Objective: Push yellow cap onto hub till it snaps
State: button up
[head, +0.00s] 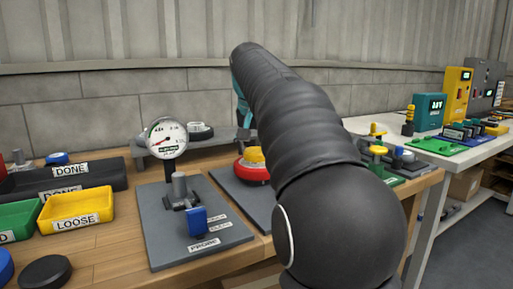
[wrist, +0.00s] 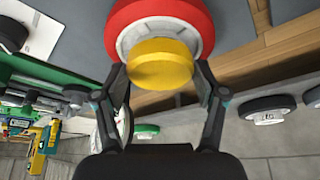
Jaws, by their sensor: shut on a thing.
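The yellow cap (wrist: 160,64) is a round disc held between the two fingers of my gripper (wrist: 162,82) in the wrist view. It overlaps the grey hub (wrist: 136,36) of a red wheel (wrist: 195,14). I cannot tell whether cap and hub touch or a gap lies between them. In the head view the cap (head: 253,154) shows above the red wheel (head: 252,174), which lies on a grey plate (head: 231,187).
Left of the wheel a PROBE plate (head: 199,243) carries a grey post and a blue block, with a dial gauge (head: 166,140) behind. A yellow LOOSE tray (head: 76,210) and a black DONE tray (head: 92,180) stand farther left. Bare wood (head: 105,250) lies between tray and PROBE plate.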

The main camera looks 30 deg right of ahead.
jog(key=shift+f, duration=0.4)
dwell(0.6)
jog(key=o, duration=1.1)
jog(key=shift+r, duration=0.1)
jog(key=v, duration=1.1)
jog(key=shift+s+a+r, duration=0.1)
jog(key=shift+s+r, duration=0.05)
jog(key=shift+r, duration=0.25)
